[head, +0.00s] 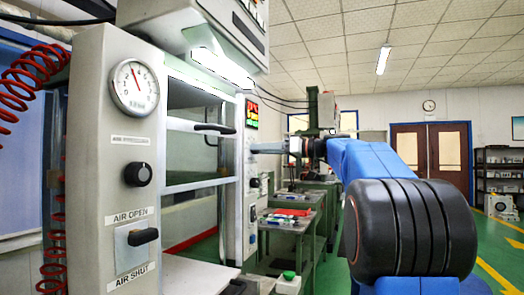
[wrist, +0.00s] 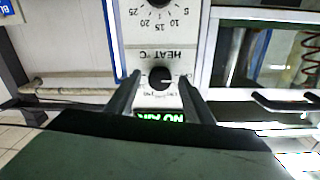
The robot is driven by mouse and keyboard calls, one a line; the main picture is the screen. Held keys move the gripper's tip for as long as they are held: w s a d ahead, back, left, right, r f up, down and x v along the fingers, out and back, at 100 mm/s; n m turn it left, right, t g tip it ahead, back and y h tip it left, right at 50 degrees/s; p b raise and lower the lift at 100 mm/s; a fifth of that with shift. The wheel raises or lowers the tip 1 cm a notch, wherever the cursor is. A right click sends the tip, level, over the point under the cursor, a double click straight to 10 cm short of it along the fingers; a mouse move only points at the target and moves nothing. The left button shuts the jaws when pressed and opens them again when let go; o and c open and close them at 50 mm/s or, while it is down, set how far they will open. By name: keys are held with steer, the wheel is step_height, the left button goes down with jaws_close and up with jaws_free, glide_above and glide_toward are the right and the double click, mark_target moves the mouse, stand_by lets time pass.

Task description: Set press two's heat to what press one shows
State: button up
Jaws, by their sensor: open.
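In the wrist view, which is upside down, a black round knob (wrist: 160,77) sits under the printed label HEAT °C (wrist: 161,55) on a white panel. A white pointer line on it points to picture right; the scale numbers are too small to read. My gripper (wrist: 159,82) is open, its two fingers on either side of the knob; I cannot tell whether they touch it. A green display (wrist: 160,116) below reads NO AIR. In the head view my gripper (head: 262,148) reaches a post beside a lit red and green display (head: 251,114), whose digits are unclear.
A near grey press panel (head: 95,215) carries a round gauge (head: 134,88), a black knob (head: 138,174) and an AIR OPEN/AIR SHUT lever (head: 143,237). A red coiled hose (head: 50,180) hangs left. Green benches (head: 290,220) stand behind; green floor is open at right.

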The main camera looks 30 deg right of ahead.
steer(key=shift+w+a, duration=0.15)
steer(key=shift+w, duration=0.05)
steer(key=c, duration=1)
steer(key=shift+c, duration=0.2)
steer(key=m+g, duration=0.1)
steer(key=m, duration=2.2)
steer(key=shift+w, duration=0.1)
